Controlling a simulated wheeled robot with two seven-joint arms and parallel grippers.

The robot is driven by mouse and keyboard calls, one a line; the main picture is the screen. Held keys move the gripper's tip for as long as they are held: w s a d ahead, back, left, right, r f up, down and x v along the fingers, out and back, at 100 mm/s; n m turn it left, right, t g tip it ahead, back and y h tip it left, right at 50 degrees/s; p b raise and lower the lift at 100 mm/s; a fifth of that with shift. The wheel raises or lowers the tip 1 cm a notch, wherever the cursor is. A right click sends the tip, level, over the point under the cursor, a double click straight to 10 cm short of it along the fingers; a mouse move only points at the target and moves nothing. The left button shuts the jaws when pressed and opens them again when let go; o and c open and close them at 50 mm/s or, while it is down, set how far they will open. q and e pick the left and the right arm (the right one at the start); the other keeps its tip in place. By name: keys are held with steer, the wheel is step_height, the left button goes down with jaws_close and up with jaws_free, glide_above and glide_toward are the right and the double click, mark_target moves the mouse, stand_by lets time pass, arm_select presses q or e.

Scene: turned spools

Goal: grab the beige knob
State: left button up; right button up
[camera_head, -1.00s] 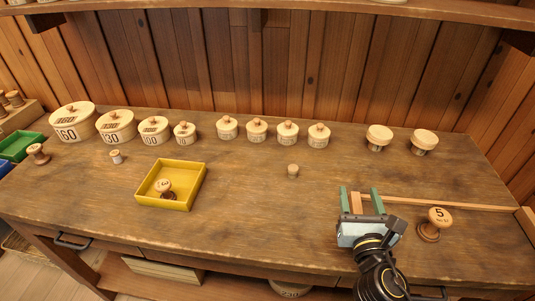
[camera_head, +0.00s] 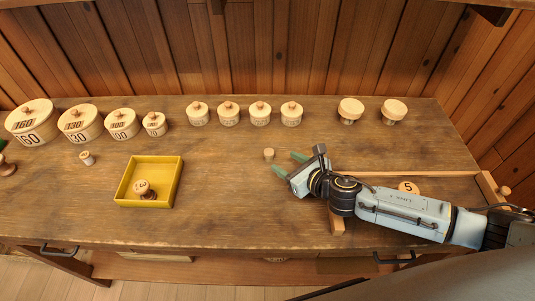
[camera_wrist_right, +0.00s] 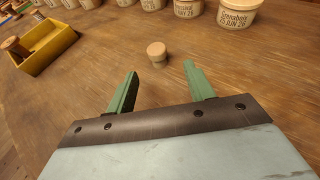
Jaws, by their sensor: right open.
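A small beige knob (camera_head: 269,154) stands upright on the wooden table, left of the middle of my right gripper's reach. It has a round pale top and also shows in the right wrist view (camera_wrist_right: 157,54), just beyond the fingertips and between their lines. My right gripper (camera_head: 286,163) is open and empty, its two green fingers (camera_wrist_right: 161,72) pointing toward the knob. A gap separates the fingertips from the knob, and nothing hides it. My left gripper is not in view.
A yellow tray (camera_head: 178,184) holding a spool (camera_head: 143,189) sits to the left. Lidded pots (camera_head: 228,115) and two wide-topped knobs (camera_head: 393,110) line the back. A wooden strip (camera_head: 420,174) and a spool marked 5 (camera_head: 409,187) are by my right arm.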

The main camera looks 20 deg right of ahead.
mark_target(272, 155)
steer(key=shift+b+x, duration=0.35)
steer(key=shift+x, duration=3.2)
steer(key=shift+a+r, duration=0.15)
steer(key=shift+s, duration=0.1)
steer(key=c, duration=1)
